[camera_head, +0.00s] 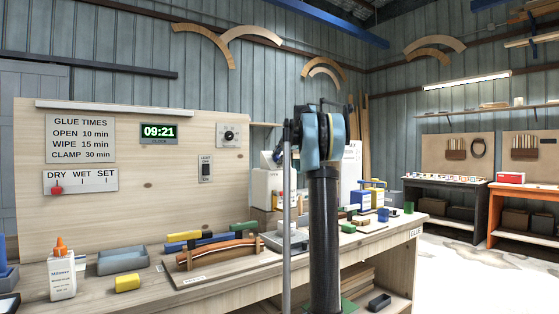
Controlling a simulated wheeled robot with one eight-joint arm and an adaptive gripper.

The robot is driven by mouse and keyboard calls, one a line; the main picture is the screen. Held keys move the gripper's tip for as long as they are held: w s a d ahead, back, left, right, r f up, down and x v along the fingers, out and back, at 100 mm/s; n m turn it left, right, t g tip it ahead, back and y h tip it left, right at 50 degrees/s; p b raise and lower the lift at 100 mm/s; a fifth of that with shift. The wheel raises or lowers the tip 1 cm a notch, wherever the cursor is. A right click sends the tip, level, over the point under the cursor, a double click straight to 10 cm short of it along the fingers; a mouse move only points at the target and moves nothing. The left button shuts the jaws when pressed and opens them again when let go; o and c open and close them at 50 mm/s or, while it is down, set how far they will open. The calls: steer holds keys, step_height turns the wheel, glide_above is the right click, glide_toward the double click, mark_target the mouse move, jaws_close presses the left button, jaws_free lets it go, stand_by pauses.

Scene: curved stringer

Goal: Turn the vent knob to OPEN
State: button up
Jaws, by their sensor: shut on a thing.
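A round black knob (229,136) sits on a small grey plate on the upright wooden board, right of the clock. It looks like the vent knob, but its markings are too small to read and I cannot tell its setting. No gripper touches it in this view. My arm stands in front of the bench, right of the knob, with a dark upright link and a blue joint at the top. My gripper is not clearly visible; the arm's own links hide the space behind them.
The wooden board (130,205) also bears a clock (159,133), a switch (205,168) and a DRY/WET/SET panel (80,182). On the bench are a glue bottle (62,272), a grey tray (122,261), clamps and a curved wooden piece (218,249). Open floor lies right.

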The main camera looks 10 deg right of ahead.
steer(key=o, duration=1.1)
steer(key=v, duration=1.1)
steer(key=shift+s+d+r, duration=0.15)
steer(key=shift+s+r, duration=0.05)
steer(key=s+a+f+n+g+h, duration=0.1)
steer(key=s+a+f+n+g, duration=0.2)
steer(key=s+f, duration=0.85)
steer(key=s+a+f+n, duration=0.3)
steer(key=s+a+f, duration=0.2)
steer(key=s+f, duration=0.65)
steer(key=s+f+n+g+h, duration=0.1)
steer(key=s+f, duration=0.9)
steer(key=s, duration=0.1)
steer(key=s+f+n+g+h, duration=0.1)
steer(key=s+f+n, duration=0.1)
steer(key=s+f, duration=0.9)
steer(key=s+f+n+g+h, duration=0.1)
steer(key=s+f+n, duration=0.1)
steer(key=s+f, duration=0.9)
steer(key=shift+d+f+g, duration=0.1)
steer(key=shift+f+g, duration=0.1)
steer(key=shift+g, duration=0.1)
